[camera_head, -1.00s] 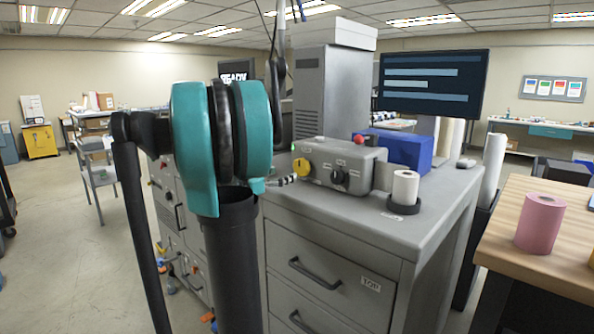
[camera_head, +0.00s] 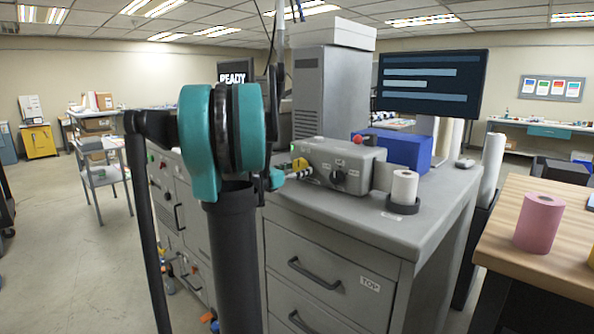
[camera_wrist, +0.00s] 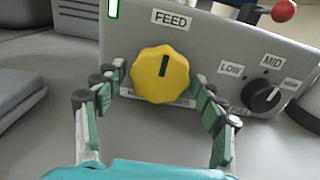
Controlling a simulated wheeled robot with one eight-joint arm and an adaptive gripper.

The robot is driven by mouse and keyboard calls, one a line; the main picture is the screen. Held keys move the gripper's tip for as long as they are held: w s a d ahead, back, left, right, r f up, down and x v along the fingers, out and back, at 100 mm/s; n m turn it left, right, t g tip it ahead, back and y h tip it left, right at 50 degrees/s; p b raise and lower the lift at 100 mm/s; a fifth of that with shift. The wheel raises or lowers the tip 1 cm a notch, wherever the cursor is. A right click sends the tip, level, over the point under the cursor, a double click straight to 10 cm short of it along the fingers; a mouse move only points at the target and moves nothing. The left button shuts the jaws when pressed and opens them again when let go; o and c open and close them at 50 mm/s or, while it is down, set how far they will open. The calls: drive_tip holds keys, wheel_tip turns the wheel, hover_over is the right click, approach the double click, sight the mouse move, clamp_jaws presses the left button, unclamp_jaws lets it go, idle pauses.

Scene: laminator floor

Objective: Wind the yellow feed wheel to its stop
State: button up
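The yellow feed wheel (camera_wrist: 160,76) is on the front of a grey control box, under a FEED label (camera_wrist: 172,19). A dark mark on its face points nearly straight up. In the wrist view my gripper (camera_wrist: 158,88) is open, one finger on each side of the wheel, with a small gap seeming to show at each side. In the head view the wheel (camera_head: 299,164) is partly covered by my gripper (camera_head: 292,175), whose fingers reach the box from the left. I cannot tell whether the fingertips touch the wheel.
A black selector knob (camera_wrist: 262,97) with LOW and MID labels sits right of the wheel. A red ball-topped lever (camera_wrist: 284,10) is above it. A white roll (camera_head: 404,186) and a blue box (camera_head: 400,149) stand on the grey cabinet (camera_head: 360,228). A pink roll (camera_head: 539,224) stands on the wooden table.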

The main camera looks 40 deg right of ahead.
drive_tip(key=c, duration=0.8)
drive_tip(key=shift+o, duration=0.2)
